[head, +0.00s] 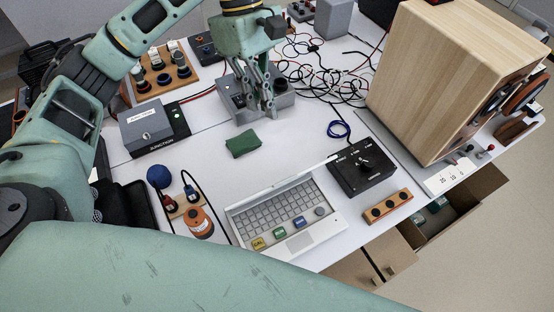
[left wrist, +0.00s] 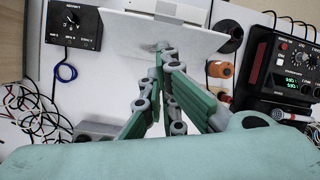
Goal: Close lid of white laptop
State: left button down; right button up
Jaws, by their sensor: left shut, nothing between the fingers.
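The white laptop (head: 329,223) stands open at the front middle of the table, its keyboard facing me. Its lid is raised and seen nearly edge-on along the far side of the keyboard. Several small coloured blocks lie on its front part. In the left wrist view the pale back of the lid (left wrist: 190,37) is ahead of the fingers. My left gripper (head: 268,113) is shut and empty, beyond the laptop and apart from it, in front of a grey metal box. The left fingertips also show in the left wrist view (left wrist: 165,52). My right gripper is not visible.
A green block (head: 242,144) lies between my left gripper and the laptop. A black dial box (head: 362,167) is right of the laptop. An orange spool (head: 199,223) stands left of it. A wooden speaker (head: 440,75) is at the right. Loose cables (head: 320,72) lie behind.

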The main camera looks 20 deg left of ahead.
aim_at(276, 185)
pick_arm(q)
jog(key=s+d+f+m+p, duration=0.1)
jog(key=s+d+f, duration=0.1)
jog(key=f, duration=0.3)
jog(key=s+d+f+m+p, duration=0.2)
jog(key=f, duration=0.4)
jog(key=shift+d, duration=0.25)
dwell(0.4)
